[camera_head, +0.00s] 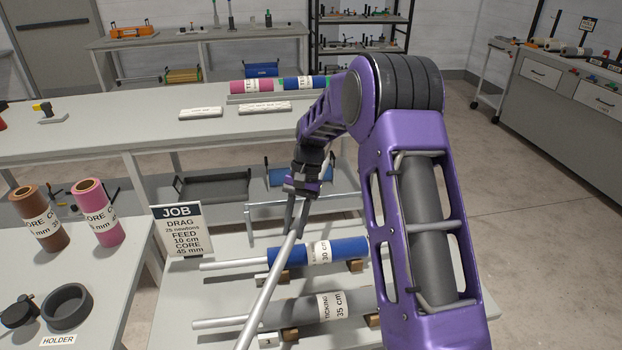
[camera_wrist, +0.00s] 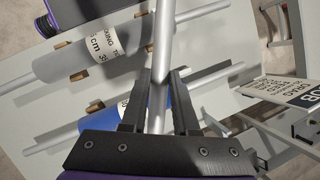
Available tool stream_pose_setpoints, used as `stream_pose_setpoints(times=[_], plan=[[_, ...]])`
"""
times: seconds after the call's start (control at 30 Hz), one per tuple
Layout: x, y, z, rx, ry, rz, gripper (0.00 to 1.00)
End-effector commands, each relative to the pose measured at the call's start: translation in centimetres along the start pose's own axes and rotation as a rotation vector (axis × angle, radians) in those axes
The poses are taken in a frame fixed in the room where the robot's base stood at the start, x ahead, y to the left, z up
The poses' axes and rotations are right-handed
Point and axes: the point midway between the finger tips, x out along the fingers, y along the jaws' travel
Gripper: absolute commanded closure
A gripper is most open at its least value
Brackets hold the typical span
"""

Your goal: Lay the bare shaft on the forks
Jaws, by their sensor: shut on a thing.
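My gripper (camera_head: 296,228) is shut on a bare silver shaft (camera_head: 266,292), held tilted above the near table. The shaft's lower end runs toward the bottom of the head view. In the wrist view the shaft (camera_wrist: 165,38) passes between the dark fingers. Beneath are a blue roll (camera_head: 332,252) marked 30 cm and a grey ticking roll (camera_head: 305,308) marked 35 cm, each on its own shaft over brown blocks. A thin grey frame (camera_head: 272,206) stands behind the blue roll. I cannot tell for sure which supports are the forks.
A JOB sign (camera_head: 181,231) stands left of the rolls. Brown (camera_head: 38,217) and pink (camera_head: 97,212) upright rolls and a dark ring holder (camera_head: 67,306) are on the left table. A long bench (camera_head: 130,125) lies behind.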

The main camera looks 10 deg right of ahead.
Motion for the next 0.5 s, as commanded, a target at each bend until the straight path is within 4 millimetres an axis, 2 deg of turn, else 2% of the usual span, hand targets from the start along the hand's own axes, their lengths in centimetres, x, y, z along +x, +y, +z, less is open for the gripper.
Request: stream_pose_setpoints(times=[0.1, 0.23, 0.4, 0.5], plan=[[-1.2, -2.5, -4.0, 0.169, 0.049, -0.24, 1.0], [-3.8, -4.1, -8.6, 0.351, 0.141, -0.488, 1.0], [-7.2, -4.0, -13.7, 0.541, 0.283, -0.722, 1.0], [-8.8, -3.3, -16.1, 0.625, 0.357, -0.814, 1.0]])
